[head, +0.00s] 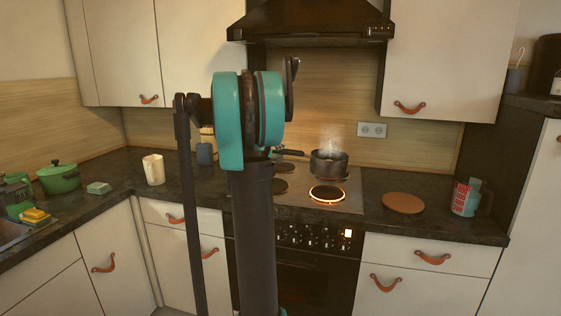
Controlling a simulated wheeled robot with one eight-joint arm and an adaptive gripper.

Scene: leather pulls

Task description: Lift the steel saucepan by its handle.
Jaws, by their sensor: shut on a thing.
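The steel saucepan (329,164) is at the right side of the hob, behind the glowing front burner, with steam rising from it. Its dark handle (290,152) points left, and its far end runs behind my arm. I cannot tell whether the pan's base rests on the hob or is a little above it. My gripper does not show; my upright arm covers the area at the handle's end.
The front right burner (327,193) glows red. A cream mug (153,169) and green pot (59,177) stand left. The range hood (310,25) hangs above.

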